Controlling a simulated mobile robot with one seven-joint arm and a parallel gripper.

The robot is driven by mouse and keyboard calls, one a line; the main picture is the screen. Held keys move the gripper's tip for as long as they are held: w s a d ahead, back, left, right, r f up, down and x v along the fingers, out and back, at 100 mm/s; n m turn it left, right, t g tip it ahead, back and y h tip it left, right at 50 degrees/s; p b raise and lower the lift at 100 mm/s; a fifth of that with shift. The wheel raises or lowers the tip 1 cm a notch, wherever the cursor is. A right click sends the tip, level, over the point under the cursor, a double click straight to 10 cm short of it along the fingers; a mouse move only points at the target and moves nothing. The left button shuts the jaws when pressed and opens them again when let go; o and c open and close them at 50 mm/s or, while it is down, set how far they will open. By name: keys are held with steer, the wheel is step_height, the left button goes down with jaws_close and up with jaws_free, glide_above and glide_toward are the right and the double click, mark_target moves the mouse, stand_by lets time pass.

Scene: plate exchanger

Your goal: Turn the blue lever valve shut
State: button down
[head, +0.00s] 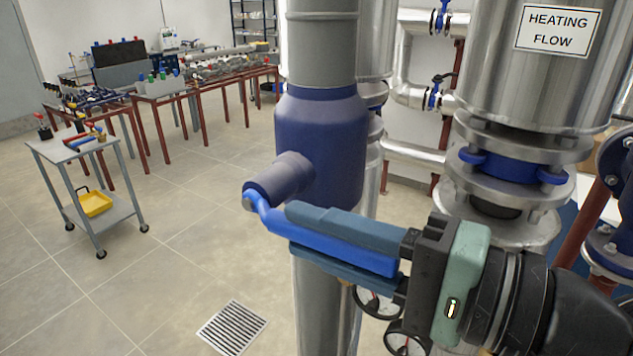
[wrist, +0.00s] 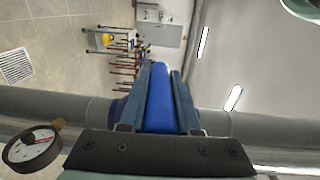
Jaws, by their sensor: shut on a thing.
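The blue lever (head: 325,249) is fixed at its left end to the stem of a dark blue valve body (head: 325,140) on a vertical grey pipe. It points right and slightly down in the head view. My gripper (head: 345,243) comes from the right, with its two blue-grey fingers along either side of the lever. It is shut on the lever handle. In the wrist view the lever (wrist: 160,98) lies between the two fingers of my gripper (wrist: 160,100), seen lengthwise. The fingers hide part of the handle.
A large metal pipe with a HEATING FLOW sign (head: 557,30) and flanges stands close at right. A pressure gauge (wrist: 33,147) shows beside my gripper. A trolley (head: 75,152), workbenches and a floor drain (head: 232,327) are at left. The floor between is clear.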

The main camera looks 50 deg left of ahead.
mark_target(385, 273)
steer(key=shift+f+y+b, duration=0.3)
steer(key=shift+f+y, duration=0.1)
steer(key=c, duration=0.6)
jaws_free()
steer(key=b+v, duration=0.2)
steer(key=v, duration=0.5)
steer(key=shift+w+d, duration=0.1)
steer(key=shift+d, duration=0.15)
